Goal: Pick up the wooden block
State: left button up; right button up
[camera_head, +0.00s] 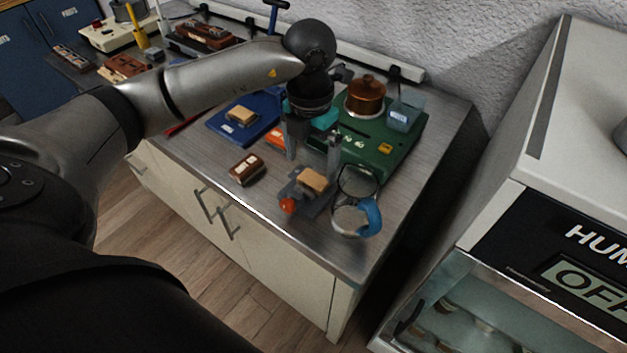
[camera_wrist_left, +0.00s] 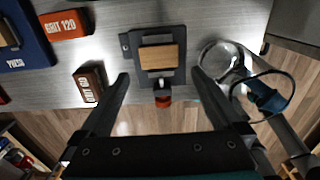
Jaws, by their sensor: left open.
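A light wooden block (camera_head: 313,180) sits on a small grey clamp-like fixture (camera_head: 296,190) with an orange-red knob, near the counter's front edge. In the left wrist view the block (camera_wrist_left: 158,57) lies across the fixture, with the knob (camera_wrist_left: 162,99) nearer my gripper. My left gripper (camera_head: 312,158) is open above the fixture, its fingers pointing down. In the left wrist view its fingertips (camera_wrist_left: 160,76) are spread to either side of the block and fixture, with nothing between them. I cannot tell the exact height gap. My right gripper is not in view.
A round glass item with a blue handle (camera_head: 371,217) stands close right of the fixture. A dark brown block (camera_head: 246,169) lies left. Behind are an orange box (camera_head: 276,138), a blue board (camera_head: 220,128) with another tan block, and a green base (camera_head: 398,150).

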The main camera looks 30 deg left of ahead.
aim_at(313, 178)
pick_arm(q)
jog(key=f, duration=0.3)
jog(key=w+f, duration=0.1)
jog(key=f, duration=0.1)
jog(key=shift+b, duration=0.3)
jog(key=shift+c, duration=0.2)
jog(key=c, duration=1.2)
